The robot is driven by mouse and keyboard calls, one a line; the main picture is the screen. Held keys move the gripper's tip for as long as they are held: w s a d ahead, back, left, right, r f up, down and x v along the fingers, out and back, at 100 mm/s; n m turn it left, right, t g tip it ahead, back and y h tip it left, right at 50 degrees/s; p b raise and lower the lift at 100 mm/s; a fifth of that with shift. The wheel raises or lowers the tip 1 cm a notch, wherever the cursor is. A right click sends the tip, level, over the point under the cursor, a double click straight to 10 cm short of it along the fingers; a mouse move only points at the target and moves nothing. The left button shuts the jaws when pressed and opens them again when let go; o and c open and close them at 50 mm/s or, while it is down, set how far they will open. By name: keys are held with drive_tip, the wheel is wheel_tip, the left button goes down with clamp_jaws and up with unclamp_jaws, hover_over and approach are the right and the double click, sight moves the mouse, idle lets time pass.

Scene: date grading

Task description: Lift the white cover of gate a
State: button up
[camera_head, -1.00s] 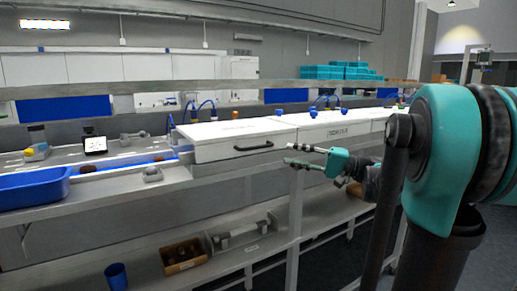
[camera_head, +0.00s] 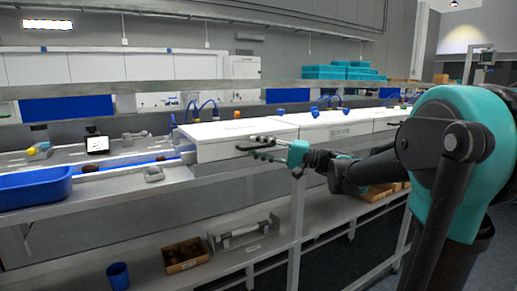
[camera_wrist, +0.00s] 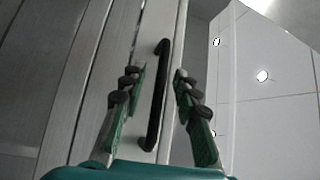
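The white cover (camera_head: 232,131) of the nearest box on the line lies flat and closed; I read it as gate a, but its label is not legible. Its black bar handle (camera_wrist: 157,95) is on the front face and stands between my gripper's fingers in the wrist view. My gripper (camera_head: 262,149) is at that handle in the head view and hides most of it. In the wrist view my gripper (camera_wrist: 157,82) is open, with one finger on each side of the handle and gaps visible on both sides.
A second white box (camera_head: 335,127) stands right of the first. A blue tray (camera_head: 35,188) lies on the bench at left. A cardboard box (camera_head: 185,256) and a blue cup (camera_head: 118,275) are on the lower shelf. The aisle before the bench is clear.

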drive_tip(key=shift+c, duration=0.6)
clamp_jaws()
drive_tip(key=shift+r, duration=0.1)
